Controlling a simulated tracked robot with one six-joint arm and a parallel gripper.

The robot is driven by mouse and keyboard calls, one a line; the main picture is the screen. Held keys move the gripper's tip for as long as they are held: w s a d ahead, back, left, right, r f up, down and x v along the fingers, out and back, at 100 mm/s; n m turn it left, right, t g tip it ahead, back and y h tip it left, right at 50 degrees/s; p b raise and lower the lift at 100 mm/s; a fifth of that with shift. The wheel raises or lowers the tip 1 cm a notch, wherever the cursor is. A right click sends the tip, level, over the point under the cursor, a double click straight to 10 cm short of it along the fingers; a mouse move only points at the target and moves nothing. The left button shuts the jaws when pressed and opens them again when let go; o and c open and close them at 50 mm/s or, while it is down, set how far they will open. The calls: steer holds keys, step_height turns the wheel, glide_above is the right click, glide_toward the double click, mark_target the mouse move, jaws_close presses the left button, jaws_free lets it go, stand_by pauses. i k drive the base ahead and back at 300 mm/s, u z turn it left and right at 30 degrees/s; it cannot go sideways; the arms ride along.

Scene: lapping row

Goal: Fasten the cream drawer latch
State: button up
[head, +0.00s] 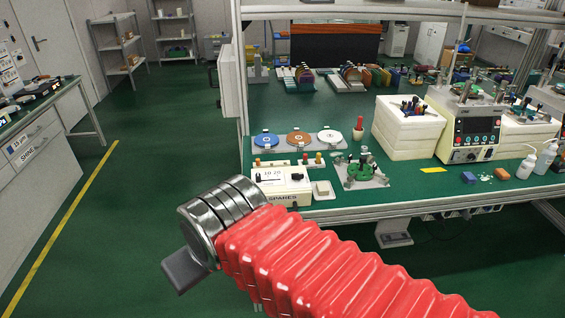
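A small cream box (283,184) labelled SPARES on its front stands at the front edge of the green bench. It has a dark marking or slot and a small black part (297,177) on top. I cannot tell which part is the latch, or whether it is fastened. My red-sleeved arm crosses in front and hides the box's lower left. My gripper (185,270) is at the arm's metal end, left of and nearer than the box, apart from it. Only a grey block-like part of it shows; its fingers cannot be made out.
A bench upright (240,75) rises at the left. A white drawer cabinet (40,165) stands far left, with clear green floor between.

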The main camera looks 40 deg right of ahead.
mark_target(297, 178)
steer(key=z, duration=0.5)
steer(key=i, duration=1.05)
steer(key=z, duration=0.65)
